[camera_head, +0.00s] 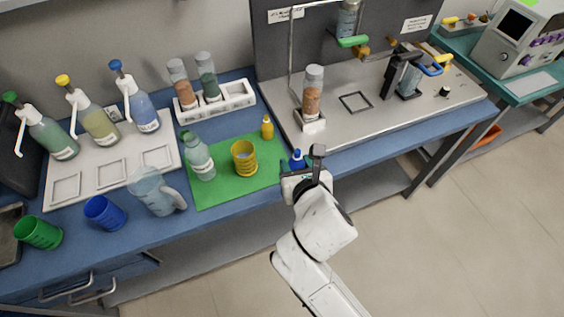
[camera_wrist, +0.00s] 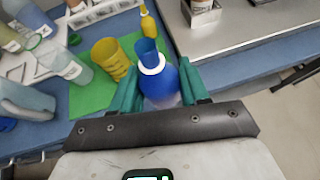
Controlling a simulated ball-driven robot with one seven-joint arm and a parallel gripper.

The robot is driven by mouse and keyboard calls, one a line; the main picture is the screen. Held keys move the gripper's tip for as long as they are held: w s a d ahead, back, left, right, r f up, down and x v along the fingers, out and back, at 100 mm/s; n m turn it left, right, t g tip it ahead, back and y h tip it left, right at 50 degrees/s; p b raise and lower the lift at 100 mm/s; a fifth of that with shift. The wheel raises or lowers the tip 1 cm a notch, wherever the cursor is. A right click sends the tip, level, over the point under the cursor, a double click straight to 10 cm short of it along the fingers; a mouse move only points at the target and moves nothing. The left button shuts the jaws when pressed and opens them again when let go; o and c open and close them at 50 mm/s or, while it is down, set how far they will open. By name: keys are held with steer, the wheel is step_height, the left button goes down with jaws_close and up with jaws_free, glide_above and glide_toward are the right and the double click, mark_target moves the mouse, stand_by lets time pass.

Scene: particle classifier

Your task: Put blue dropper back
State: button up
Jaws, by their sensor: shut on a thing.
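The blue dropper (camera_wrist: 160,82) is a small bottle with a blue tip and a white collar. My gripper (camera_wrist: 165,92) is shut on it, with green fingers on both sides of the bottle. In the head view the blue dropper (camera_head: 298,158) shows at my gripper (camera_head: 300,172), by the right edge of the green mat (camera_head: 232,187). Its lower part is hidden by the gripper, so I cannot tell whether it touches the table. A yellow dropper (camera_head: 267,128) stands upright at the back right of the mat.
A pitcher (camera_head: 155,192) and blue cup (camera_head: 104,212) are to the left. The metal platform (camera_head: 390,112) lies right. The mat's front right part is clear.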

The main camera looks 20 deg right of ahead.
steer(key=x, duration=0.5)
steer(key=f+x, duration=0.1)
steer(key=x, duration=0.4)
steer(key=a+b+x, duration=0.1)
steer(key=x, duration=0.4)
steer(key=shift+d+f, duration=0.1)
steer(key=shift+f, duration=0.4)
steer(key=shift+w+f, duration=0.2)
steer(key=shift+f, duration=0.1)
steer(key=shift+f+b, duration=0.3)
steer(key=shift+f, duration=1.1)
steer(key=shift+f, duration=0.1)
steer(key=o, duration=0.8)
